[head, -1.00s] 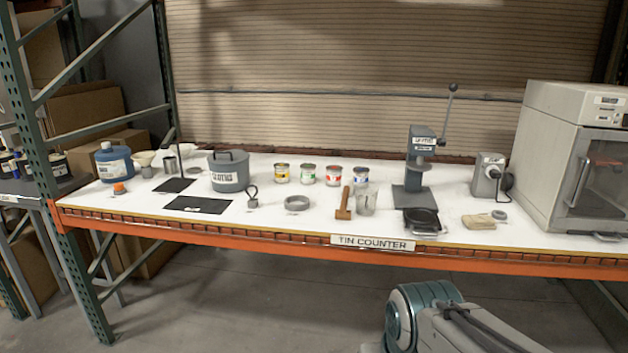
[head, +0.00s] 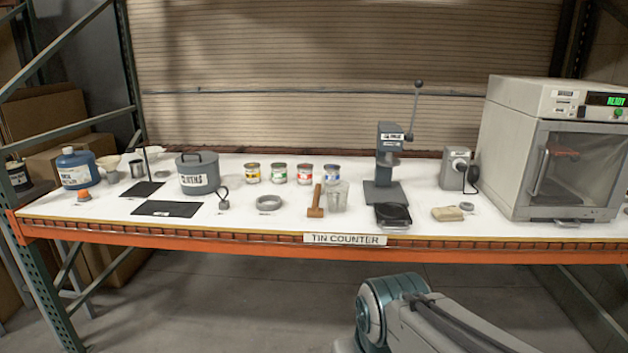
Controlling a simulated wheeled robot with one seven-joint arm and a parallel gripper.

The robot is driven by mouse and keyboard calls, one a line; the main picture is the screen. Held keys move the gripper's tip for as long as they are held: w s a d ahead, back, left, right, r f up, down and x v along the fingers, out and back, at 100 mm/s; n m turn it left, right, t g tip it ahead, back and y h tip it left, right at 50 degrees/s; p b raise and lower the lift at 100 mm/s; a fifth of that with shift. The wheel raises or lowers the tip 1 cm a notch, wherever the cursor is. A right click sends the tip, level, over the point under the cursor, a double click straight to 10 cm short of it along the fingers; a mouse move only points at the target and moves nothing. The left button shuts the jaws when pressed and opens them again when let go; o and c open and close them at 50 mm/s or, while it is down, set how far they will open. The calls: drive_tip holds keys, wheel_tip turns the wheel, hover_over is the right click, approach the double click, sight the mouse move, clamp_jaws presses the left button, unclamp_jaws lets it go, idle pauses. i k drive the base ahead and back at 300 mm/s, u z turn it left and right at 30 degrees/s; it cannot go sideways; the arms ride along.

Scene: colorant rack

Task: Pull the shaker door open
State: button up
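The shaker (head: 515,97) is a pale grey box at the right end of the counter. Its display reads READY in green. Its door (head: 580,172) is a grey frame with a clear window and looks shut. A vertical bar handle (head: 541,172) stands on the door's left side. Behind the window a reddish part shows, blurred. My arm shows at the bottom right, below the counter's front edge, but my gripper is out of the frame.
A grey latch-like piece (head: 553,221) lies before the door. The floor (head: 230,300) in front is clear.

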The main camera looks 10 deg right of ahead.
sight(619, 187)
drive_tip(key=z, duration=2.5)
drive_tip(key=i, duration=1.2)
drive_tip(key=u, duration=0.35)
